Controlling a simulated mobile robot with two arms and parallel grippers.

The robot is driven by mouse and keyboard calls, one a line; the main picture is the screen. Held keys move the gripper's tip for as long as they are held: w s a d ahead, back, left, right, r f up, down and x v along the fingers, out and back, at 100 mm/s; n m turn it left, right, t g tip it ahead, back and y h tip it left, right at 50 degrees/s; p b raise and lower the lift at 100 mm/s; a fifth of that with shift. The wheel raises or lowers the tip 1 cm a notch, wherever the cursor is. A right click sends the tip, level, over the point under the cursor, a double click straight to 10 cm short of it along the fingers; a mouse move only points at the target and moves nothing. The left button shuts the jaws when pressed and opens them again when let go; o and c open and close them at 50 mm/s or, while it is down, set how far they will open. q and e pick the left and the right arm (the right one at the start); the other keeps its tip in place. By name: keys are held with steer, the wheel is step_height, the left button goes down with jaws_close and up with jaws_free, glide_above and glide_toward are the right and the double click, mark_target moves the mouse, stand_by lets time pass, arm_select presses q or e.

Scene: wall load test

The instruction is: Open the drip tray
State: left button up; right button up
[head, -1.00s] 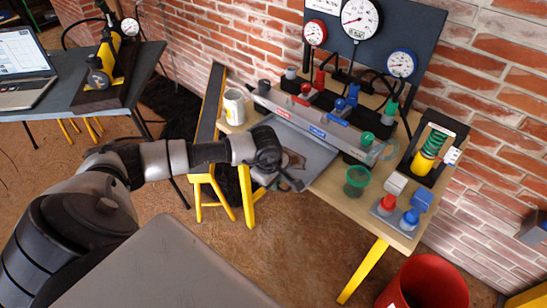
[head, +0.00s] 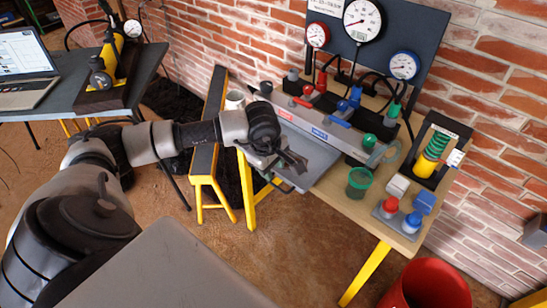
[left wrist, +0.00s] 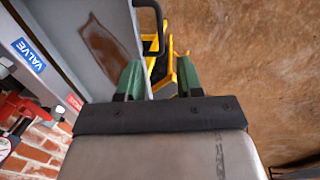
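The drip tray (head: 318,165) is a flat grey tray below the valve manifold on the wooden bench. It also shows in the left wrist view (left wrist: 65,20), with a brown stain on its floor. Its dark handle (left wrist: 161,38) sticks out from the tray's edge, just beyond my fingertips in that view. My left gripper (head: 296,166) is over the tray's front left part in the head view and hides some of it. In the wrist view its two green fingers (left wrist: 158,80) are apart with nothing between them. My right gripper is not in view.
The manifold (head: 325,122) with valves stands behind the tray. A mug (head: 234,100) is partly hidden by my arm. A green cup (head: 359,182) stands right of the tray. Yellow trestle legs (head: 247,190) are below; a red bin (head: 428,286) is at lower right. Open floor lies in front.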

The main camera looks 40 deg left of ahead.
arm_select(q)
steer(key=shift+s+r, duration=0.15)
steer(key=shift+r, duration=0.6)
steer(key=shift+s+r, duration=0.1)
steer(key=shift+r, duration=0.65)
